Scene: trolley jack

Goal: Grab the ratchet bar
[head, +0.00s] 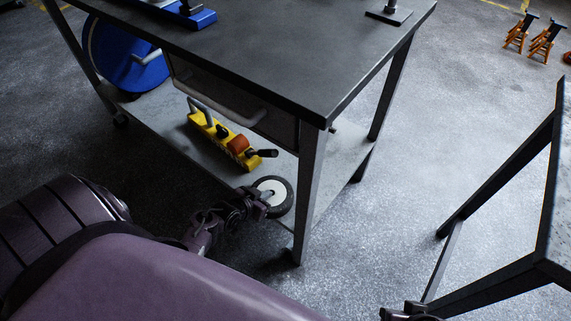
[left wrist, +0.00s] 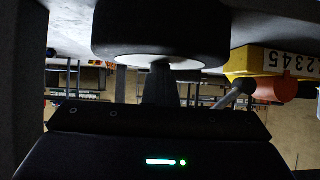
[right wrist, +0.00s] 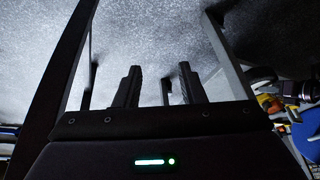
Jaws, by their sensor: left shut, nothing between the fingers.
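I cannot make out with certainty which thing is the ratchet bar. On the lower shelf of the workbench lies a yellow tool (head: 222,139) with an orange part and a short black handle (head: 264,153). Part of it shows at the right of the left wrist view (left wrist: 275,62), with a number strip. A black wheel with a white hub (head: 281,202) stands beside it and fills the top of the left wrist view (left wrist: 160,30). My left gripper (head: 262,196) is shut and empty, right at the wheel's hub. My right gripper (right wrist: 158,85) is open and empty, away from the bench.
The workbench top (head: 270,60) and a drawer with a handle (head: 235,112) overhang the shelf. A bench leg (head: 308,195) stands right of the wheel. A blue reel (head: 125,60) is at the shelf's left. Another table (head: 553,210) stands at the right; floor between is clear.

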